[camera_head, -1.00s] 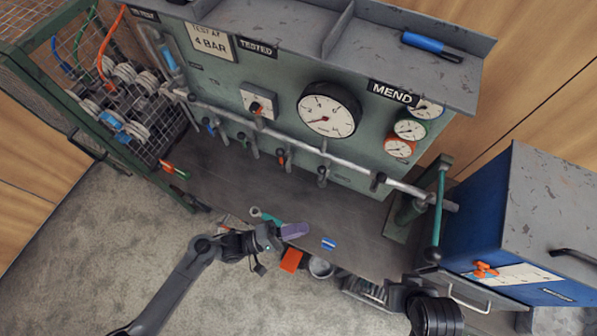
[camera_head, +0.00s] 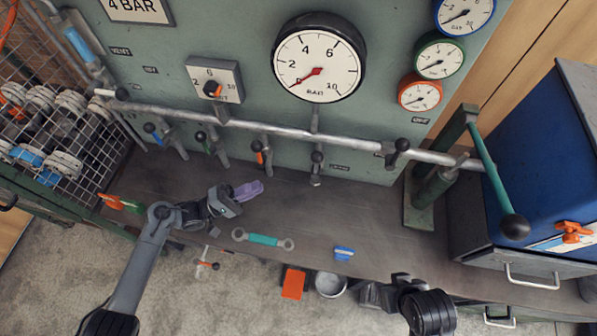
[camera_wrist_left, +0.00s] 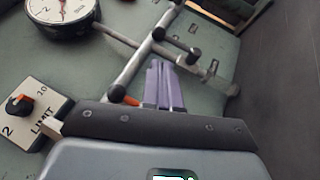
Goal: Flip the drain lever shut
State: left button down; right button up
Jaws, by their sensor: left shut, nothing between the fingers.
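Several valve levers hang from a grey pipe (camera_head: 340,138) across the green panel: a blue-marked lever (camera_head: 157,134), a green-marked lever (camera_head: 208,144), an orange-marked lever (camera_head: 263,152) and a black-knobbed lever (camera_head: 317,168). Another black-knobbed lever (camera_head: 397,149) sits further right. The labels are too small to tell which is the drain lever. My left gripper (camera_head: 256,187) is shut and empty, its purple fingers below the orange-marked lever. In the left wrist view its fingers (camera_wrist_left: 164,86) point at the pipe and levers. Only part of my right arm shows at bottom right; its fingers are not visible.
Gauges, including a large one (camera_head: 319,58), sit above the pipe. A green pump handle (camera_head: 486,165) and blue cabinet (camera_head: 540,150) stand at right. A spanner (camera_head: 263,239) and a blue item (camera_head: 343,253) lie on the bench (camera_head: 310,225). A wire cage (camera_head: 62,125) stands left.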

aim_at(316, 164)
pick_arm(q)
jog(key=shift+w+a+b, duration=0.15)
jog(key=shift+w+b, duration=0.2)
jog(key=shift+w, duration=0.15)
pick_arm(e)
jog(key=shift+f, duration=0.7)
pick_arm(q)
jog(key=shift+r, duration=0.1)
